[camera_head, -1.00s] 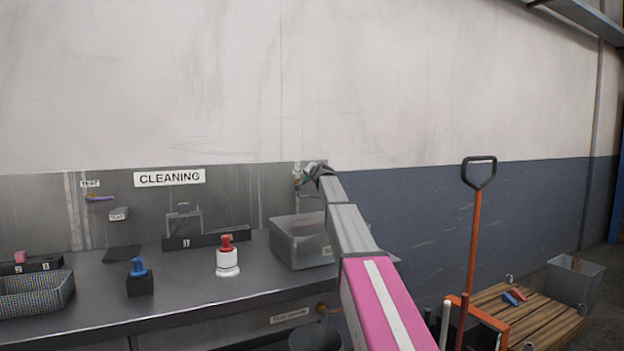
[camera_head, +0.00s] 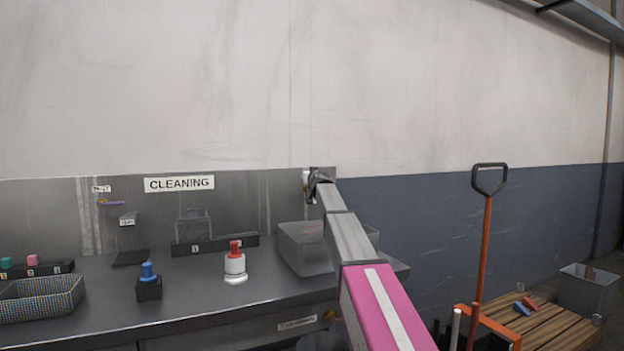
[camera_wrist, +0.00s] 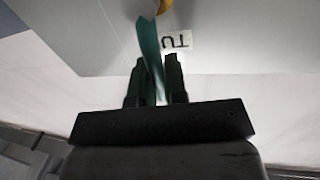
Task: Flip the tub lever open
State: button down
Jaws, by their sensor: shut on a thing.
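The lever (camera_wrist: 148,40) is a flat teal-green handle running down from a brass-yellow fitting (camera_wrist: 164,6) at the top of the wrist view. A label reading "TU" (camera_wrist: 178,40), upside down and cut short, lies just right of it on a grey metal panel. My gripper (camera_wrist: 156,64) is shut on the lever, its two dark fingers on either side of the handle. In the head view my gripper's end is at the top edge of the steel backsplash, above the grey tub (camera_head: 303,252). The lever is hidden there by my wrist.
The counter (camera_head: 195,302) holds a white-and-red bottle (camera_head: 235,266), a blue-topped item (camera_head: 149,282) and a mesh basket (camera_head: 42,299). A "CLEANING" sign (camera_head: 180,184) is on the backsplash. An orange-handled tool (camera_head: 483,250) stands at right near a wooden pallet (camera_head: 545,325).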

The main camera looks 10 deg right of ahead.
jog(key=shift+s+a+n, duration=0.1)
jog(key=shift+a+n, duration=0.05)
jog(key=shift+n, duration=0.15)
jog(key=c, duration=1.1)
grip_release()
jog(key=shift+c, duration=0.2)
jog(key=s+d, duration=0.1)
jog(key=s, duration=0.9)
jog(key=shift+s+d, duration=0.25)
jog(key=shift+s, duration=0.1)
